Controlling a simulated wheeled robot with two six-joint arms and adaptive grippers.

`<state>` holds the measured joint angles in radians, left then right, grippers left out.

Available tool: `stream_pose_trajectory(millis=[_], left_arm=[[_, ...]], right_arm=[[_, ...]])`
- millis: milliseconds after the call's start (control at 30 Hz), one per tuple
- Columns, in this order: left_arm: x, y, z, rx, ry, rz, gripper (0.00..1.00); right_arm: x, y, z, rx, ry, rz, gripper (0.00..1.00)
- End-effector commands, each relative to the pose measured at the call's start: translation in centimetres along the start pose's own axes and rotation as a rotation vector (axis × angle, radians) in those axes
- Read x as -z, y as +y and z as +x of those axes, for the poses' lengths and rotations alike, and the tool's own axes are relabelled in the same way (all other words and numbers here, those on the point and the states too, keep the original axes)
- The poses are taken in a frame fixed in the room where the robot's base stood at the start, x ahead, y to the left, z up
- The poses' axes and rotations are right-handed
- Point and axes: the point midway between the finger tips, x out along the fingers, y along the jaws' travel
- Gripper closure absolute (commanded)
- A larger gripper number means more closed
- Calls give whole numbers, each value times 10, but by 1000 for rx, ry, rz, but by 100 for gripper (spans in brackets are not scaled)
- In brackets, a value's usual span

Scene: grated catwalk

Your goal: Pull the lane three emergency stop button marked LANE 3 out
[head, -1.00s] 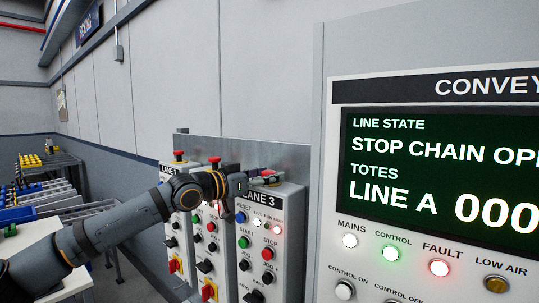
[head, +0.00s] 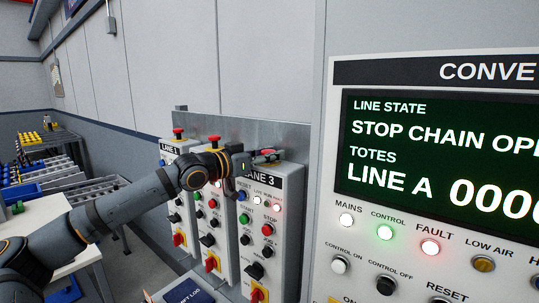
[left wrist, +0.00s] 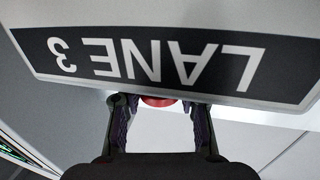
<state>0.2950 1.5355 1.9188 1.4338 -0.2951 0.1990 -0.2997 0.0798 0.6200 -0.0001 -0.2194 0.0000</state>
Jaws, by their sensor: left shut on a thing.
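The LANE 3 box (head: 268,215) is a pale grey control station with a black LANE 3 label; the label (left wrist: 160,62) shows upside down in the left wrist view. The red emergency stop button (head: 269,152) is at the top of this box, partly hidden by my fingers. My left gripper (head: 266,157) reaches it from the left and is shut on it. In the left wrist view the red button (left wrist: 158,102) shows between the two dark fingers of my left gripper (left wrist: 160,108), its lower part hidden. My right gripper is not in view.
Two similar boxes with red stop buttons (head: 178,134) (head: 214,140) stand to the left, partly behind my arm. A large conveyor panel (head: 440,150) with a lit screen fills the right. A white table (head: 75,235) and racks (head: 45,165) are at the left.

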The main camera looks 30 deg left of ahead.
Motion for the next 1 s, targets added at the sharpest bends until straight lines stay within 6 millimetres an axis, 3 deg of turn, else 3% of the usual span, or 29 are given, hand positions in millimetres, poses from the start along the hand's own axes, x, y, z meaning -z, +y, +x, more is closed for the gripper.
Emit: stream_pose_trajectory(millis=[200,433,467,600,1000], left_arm=[[21,0,0,0,4,0,96],[19,-1,0,2,6,2,97],[19,-1,0,2,7,2,61],[18,-1,0,1,4,2,42],[20,-1,-1,3,5,-1,40]], right_arm=[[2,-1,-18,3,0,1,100],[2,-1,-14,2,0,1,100],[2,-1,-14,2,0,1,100],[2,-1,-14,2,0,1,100],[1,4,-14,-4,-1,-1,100]])
